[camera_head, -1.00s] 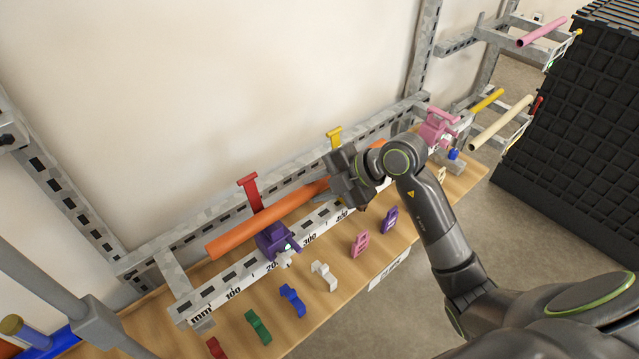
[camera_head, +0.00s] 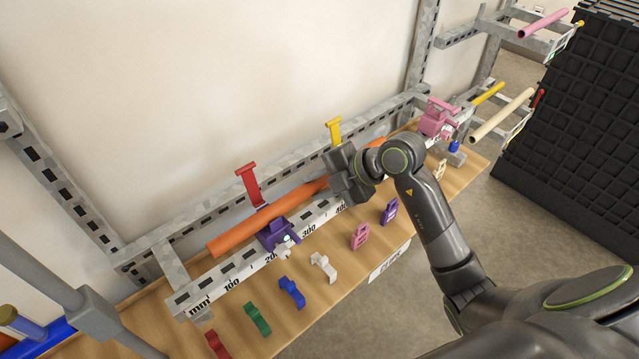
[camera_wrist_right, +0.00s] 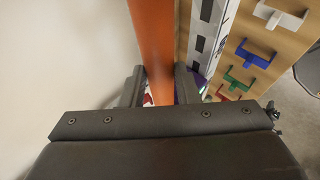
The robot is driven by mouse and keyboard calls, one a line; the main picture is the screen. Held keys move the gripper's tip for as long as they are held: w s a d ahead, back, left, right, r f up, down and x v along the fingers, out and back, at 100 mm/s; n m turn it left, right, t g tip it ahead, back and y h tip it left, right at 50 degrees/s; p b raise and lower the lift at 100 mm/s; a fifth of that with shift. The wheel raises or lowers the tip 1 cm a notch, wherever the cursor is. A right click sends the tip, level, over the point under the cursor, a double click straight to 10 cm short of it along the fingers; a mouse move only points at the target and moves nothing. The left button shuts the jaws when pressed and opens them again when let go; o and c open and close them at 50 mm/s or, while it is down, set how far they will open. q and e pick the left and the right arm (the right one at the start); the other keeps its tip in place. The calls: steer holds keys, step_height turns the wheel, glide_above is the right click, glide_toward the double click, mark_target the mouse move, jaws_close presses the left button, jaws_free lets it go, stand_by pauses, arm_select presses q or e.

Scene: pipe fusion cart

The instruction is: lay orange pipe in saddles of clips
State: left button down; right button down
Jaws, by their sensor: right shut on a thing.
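The orange pipe (camera_head: 262,218) lies lengthwise along the white ruler rail, its left end free. My right gripper (camera_head: 343,184) is shut on the pipe near its middle. In the right wrist view the pipe (camera_wrist_right: 155,50) runs straight between the two fingers (camera_wrist_right: 158,90). Beneath the pipe is a purple clip (camera_head: 276,238) with a raised red T-shaped piece (camera_head: 249,184) behind it. A yellow T-shaped piece (camera_head: 334,130) stands behind my gripper. Whether the pipe touches the saddles cannot be told. My left gripper is out of view.
The white ruler rail (camera_head: 228,275) runs along the wooden shelf (camera_head: 325,295). Loose coloured clips, such as the green one (camera_head: 257,319), lie along its front. A pink clamp (camera_head: 434,118) stands at the right end. A black crate stack (camera_head: 575,120) is at the right.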

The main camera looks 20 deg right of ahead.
steer(key=c, duration=1)
jaws_free()
steer(key=shift+w, duration=0.1)
steer(key=shift+b+v, duration=0.35)
steer(key=shift+v, duration=8.3)
